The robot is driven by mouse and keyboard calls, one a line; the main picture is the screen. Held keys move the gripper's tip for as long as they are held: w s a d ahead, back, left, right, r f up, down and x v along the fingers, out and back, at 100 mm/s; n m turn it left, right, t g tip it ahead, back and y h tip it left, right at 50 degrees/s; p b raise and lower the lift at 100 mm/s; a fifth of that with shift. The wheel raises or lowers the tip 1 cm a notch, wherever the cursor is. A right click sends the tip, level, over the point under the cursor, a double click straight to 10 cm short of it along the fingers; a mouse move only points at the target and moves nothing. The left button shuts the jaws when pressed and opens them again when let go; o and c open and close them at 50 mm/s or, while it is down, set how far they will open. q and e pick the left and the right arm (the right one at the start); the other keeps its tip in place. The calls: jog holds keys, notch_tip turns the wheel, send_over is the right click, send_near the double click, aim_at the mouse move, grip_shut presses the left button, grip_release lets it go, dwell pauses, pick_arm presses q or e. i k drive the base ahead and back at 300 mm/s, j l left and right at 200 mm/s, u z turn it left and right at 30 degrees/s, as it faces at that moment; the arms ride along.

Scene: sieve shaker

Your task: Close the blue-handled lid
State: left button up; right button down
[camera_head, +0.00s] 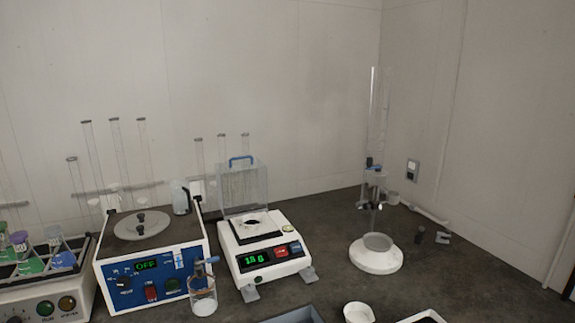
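The clear lid (232,200) with the blue handle (241,158) stands upright at the back of the white balance (268,274), handle at the top. The lid is open, and the weighing area in front of it is uncovered. A small dark-and-white dish (251,223) sits on the balance's dark plate. The balance's green display is lit, with red and dark buttons beside it. Neither of my grippers shows in the head view.
Left of the balance stands a blue-and-white device (112,287) reading OFF, with a jar (203,300) in front. A tall clear column on a round white base (376,262) stands right. A white cup (357,313) is near the front. Counter between balance and column is clear.

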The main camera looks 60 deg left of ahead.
aim_at(218, 175)
jog(key=u, duration=2.35)
